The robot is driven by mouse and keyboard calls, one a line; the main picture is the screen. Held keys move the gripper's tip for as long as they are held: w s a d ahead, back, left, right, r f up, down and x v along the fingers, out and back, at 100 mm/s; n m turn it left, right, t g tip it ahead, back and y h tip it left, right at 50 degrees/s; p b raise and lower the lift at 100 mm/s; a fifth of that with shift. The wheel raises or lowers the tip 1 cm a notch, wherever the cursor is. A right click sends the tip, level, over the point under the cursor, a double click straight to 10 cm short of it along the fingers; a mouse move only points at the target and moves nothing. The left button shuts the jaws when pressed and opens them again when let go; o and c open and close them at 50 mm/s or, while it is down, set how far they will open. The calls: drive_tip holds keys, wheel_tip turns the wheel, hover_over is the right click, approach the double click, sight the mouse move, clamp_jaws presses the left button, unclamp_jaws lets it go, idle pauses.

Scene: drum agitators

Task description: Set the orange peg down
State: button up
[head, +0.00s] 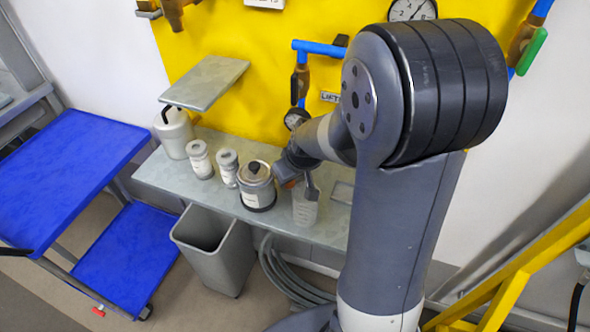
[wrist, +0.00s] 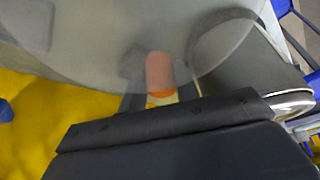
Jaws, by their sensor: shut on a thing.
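The orange peg (wrist: 160,72) shows in the wrist view, standing out past the dark jaws of my gripper (wrist: 160,98), with the grey bench top behind it. My gripper is shut on the peg. In the head view a small orange patch of the peg (head: 290,185) shows at my gripper (head: 301,187). The gripper is low over the grey bench (head: 160,180), between a lidded pot (head: 257,190) and a clear beaker (head: 304,212). Whether the peg touches the bench cannot be told.
Two small jars (head: 201,160) and a white bottle (head: 174,135) stand on the bench's left part. A small raised shelf (head: 205,82) is above them. A yellow panel (head: 290,60) with blue pipes rises behind. A grey bin (head: 215,250) and a blue cart (head: 65,180) are nearby.

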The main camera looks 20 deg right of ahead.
drive_tip(key=w+d, duration=0.2)
drive_tip(key=shift+w+f+p, duration=0.35)
drive_tip(key=shift+f+p, duration=0.05)
drive_tip(key=shift+f, duration=0.2)
drive_tip(key=shift+f, duration=0.15)
drive_tip(key=o, duration=0.8)
drive_tip(key=shift+r, duration=0.35)
drive_tip(key=v, duration=1.1)
drive_tip(key=shift+s+r, duration=0.2)
drive_tip(key=shift+r, duration=0.1)
